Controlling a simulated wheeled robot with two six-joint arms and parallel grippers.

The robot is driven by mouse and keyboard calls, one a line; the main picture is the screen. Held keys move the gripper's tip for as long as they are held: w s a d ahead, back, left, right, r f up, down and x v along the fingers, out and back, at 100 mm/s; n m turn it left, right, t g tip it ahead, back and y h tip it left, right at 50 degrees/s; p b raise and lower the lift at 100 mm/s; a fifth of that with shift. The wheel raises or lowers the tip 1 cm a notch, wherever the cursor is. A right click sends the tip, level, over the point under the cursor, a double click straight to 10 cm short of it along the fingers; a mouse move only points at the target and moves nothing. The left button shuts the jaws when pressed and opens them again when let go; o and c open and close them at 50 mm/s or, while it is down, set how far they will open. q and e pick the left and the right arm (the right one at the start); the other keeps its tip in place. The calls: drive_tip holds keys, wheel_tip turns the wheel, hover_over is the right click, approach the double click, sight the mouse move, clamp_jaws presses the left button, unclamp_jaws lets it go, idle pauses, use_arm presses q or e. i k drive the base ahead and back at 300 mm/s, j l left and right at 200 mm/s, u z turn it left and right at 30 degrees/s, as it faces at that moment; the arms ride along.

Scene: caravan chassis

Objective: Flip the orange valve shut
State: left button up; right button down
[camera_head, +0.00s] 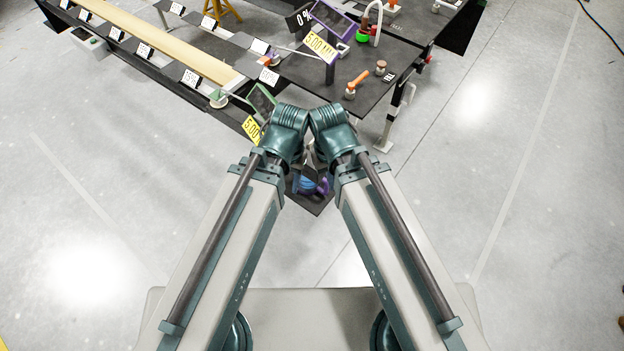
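The orange valve handle (358,79) shows in the head view near the front right corner of the dark work table. It slants up to the right from a small grey fitting (350,93). Both my arms reach forward from the bottom of the view, and their teal joints meet just below the table's front edge. The valve is beyond these joints, with a visible gap. My left and right grippers are hidden behind the arm joints, so no fingertips show. Nothing is seen touching the valve.
A brown-topped fitting (381,67) stands right of the valve. A purple-framed panel (332,18) and a yellow "5.00" sign (320,47) stand behind it. A green-framed panel (262,101) is at the front left. Open grey floor (500,200) lies to the right.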

sight(351, 84)
drive_tip(key=i+l+z, duration=0.15)
drive_tip(key=i, duration=0.3)
drive_tip(key=i+l+z, duration=0.1)
drive_tip(key=i, duration=0.3)
